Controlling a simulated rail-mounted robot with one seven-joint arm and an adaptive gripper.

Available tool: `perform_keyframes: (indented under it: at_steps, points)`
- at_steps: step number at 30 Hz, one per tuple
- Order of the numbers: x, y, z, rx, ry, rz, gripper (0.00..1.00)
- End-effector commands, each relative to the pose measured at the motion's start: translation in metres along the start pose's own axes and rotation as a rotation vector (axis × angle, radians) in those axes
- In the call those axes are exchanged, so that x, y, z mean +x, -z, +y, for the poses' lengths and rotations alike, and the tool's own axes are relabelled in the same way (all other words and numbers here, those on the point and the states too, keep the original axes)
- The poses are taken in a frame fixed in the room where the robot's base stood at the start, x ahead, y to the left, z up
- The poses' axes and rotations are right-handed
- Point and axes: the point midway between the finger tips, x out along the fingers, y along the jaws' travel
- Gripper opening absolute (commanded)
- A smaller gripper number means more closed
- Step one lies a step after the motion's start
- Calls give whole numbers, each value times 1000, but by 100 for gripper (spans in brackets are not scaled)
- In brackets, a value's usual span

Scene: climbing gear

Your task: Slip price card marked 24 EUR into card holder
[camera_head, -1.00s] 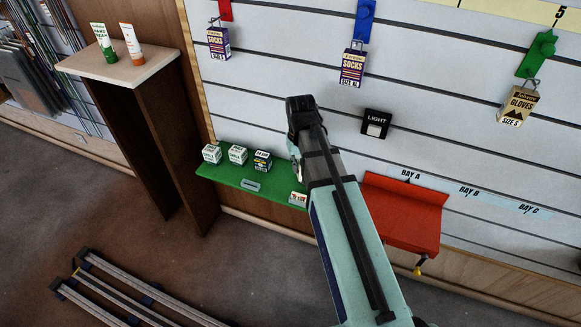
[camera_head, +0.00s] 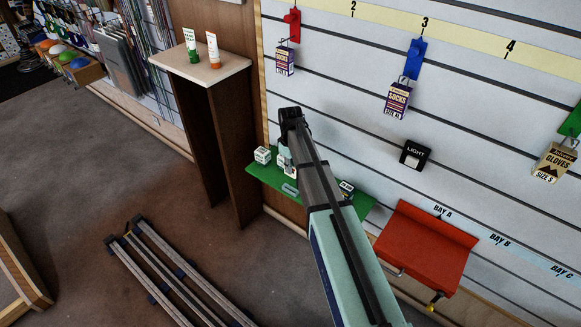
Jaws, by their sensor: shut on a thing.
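The green shelf (camera_head: 266,175) sticks out from the slatted wall. A small grey card holder (camera_head: 290,189) is on its front part, and I see no card in it. My gripper (camera_head: 287,164) is low over the back of the shelf, behind and above the holder. It is shut, but my own arm hides most of its fingers. The price card in it is too hidden to read, and I cannot make out a 24 EUR mark.
A white box (camera_head: 262,155) stands at the shelf's left end; a dark-and-white item (camera_head: 346,189) lies towards its right end. A wooden stand (camera_head: 208,68) bears two tubes.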

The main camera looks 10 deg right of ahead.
Motion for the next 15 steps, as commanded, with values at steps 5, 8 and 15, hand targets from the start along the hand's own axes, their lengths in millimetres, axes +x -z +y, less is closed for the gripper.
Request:
perform_keyframes:
  at_steps: [5, 8, 15]
  points:
    - [8, 0, 0, 1, 0, 0, 0]
    - [12, 0, 0, 1, 0, 0, 0]
    - [23, 0, 0, 2, 0, 0, 0]
